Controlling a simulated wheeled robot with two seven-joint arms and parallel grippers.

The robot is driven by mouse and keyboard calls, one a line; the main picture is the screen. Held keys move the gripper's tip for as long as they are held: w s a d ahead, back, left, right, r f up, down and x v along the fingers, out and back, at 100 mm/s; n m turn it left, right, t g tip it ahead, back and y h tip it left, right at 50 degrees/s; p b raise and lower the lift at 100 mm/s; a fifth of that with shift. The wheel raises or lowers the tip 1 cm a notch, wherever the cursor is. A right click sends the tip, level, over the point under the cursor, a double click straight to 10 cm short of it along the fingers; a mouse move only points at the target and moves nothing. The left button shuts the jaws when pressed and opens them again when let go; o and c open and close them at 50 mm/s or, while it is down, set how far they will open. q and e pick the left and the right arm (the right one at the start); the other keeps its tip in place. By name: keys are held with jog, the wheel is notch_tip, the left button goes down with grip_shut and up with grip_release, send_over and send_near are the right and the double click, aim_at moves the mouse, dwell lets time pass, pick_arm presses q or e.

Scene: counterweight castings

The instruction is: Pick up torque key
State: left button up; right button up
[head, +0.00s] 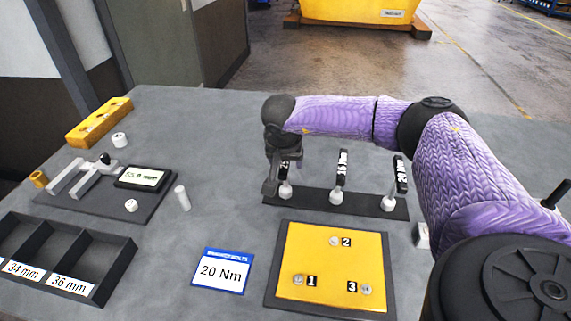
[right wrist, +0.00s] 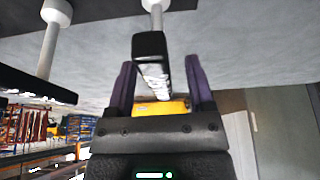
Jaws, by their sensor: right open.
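Three torque keys with black labelled handles stand upright in a dark rack (head: 318,203): a left key (head: 285,170) whose label is partly hidden and seems to read 25, a middle key (head: 341,168) that seems to read 15 Nm, and a right key (head: 402,178) reading 20 Nm. My right gripper (head: 271,186) is at the left key. In the right wrist view its open fingers (right wrist: 160,66) stand either side of a black key handle (right wrist: 151,68), with gaps showing; whether either finger touches is unclear. My left gripper is not in view.
A blue-edged card (head: 221,272) reads 20 Nm. A yellow plate (head: 318,262) has bolts numbered 1, 2 and 3. A compartment tray (head: 118,265) and a gauge fixture (head: 75,205) stand left. The back middle of the grey table (head: 190,120) is clear.

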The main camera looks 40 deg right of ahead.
grip_shut()
jog(key=shift+r, duration=0.15)
